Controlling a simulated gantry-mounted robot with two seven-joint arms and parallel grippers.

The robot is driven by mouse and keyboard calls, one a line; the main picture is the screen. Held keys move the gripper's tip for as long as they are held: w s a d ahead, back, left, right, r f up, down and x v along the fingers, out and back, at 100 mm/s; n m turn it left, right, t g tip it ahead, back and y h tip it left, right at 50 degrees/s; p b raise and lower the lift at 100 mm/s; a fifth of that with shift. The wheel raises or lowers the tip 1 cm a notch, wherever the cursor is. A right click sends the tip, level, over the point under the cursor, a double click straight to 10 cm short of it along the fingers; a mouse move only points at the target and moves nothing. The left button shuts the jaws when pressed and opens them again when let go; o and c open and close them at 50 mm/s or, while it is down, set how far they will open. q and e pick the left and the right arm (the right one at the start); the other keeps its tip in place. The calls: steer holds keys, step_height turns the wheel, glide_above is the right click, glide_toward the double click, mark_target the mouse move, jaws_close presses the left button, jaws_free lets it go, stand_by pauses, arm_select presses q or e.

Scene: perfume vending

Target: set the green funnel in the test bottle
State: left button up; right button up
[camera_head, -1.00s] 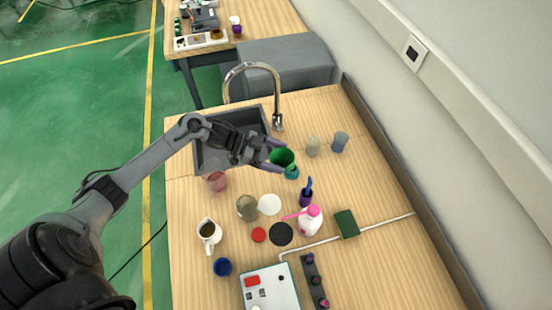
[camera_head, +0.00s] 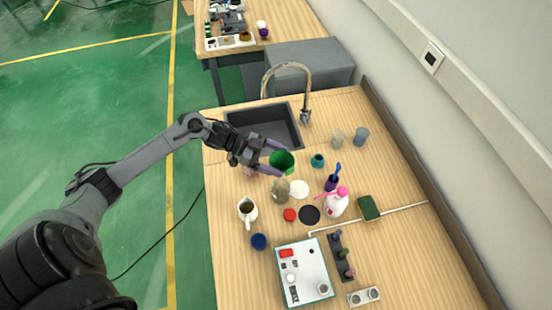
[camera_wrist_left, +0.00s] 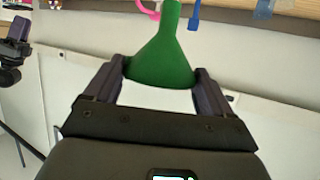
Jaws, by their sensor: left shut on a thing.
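My left gripper (camera_head: 272,156) is shut on the green funnel (camera_head: 284,164) and holds it above the table, in front of the sink. In the left wrist view, the two fingers of the gripper (camera_wrist_left: 156,85) press on the wide end of the funnel (camera_wrist_left: 160,62), and its narrow spout points up in the picture. A greyish glass bottle (camera_head: 281,191), likely the test bottle, stands just below the funnel in the head view, apart from it. A dark shape with a purple part at the wrist view's left edge looks like my right gripper (camera_wrist_left: 12,48); its jaws are unclear.
A teal jar (camera_head: 317,161), a white disc (camera_head: 299,190), a white jug (camera_head: 247,209) and a pink-topped white bottle (camera_head: 337,205) stand around the glass bottle. The sink (camera_head: 266,125) and tap (camera_head: 288,68) are behind.

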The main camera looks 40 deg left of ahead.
mark_target(278, 167)
arm_select(q)
steer(key=shift+f+b, duration=1.9)
steer(key=shift+f, duration=0.15)
steer(key=shift+f+b, duration=1.25)
steer(key=shift+f, duration=0.95)
steer(key=o, duration=0.8)
steer(key=shift+o, duration=0.2)
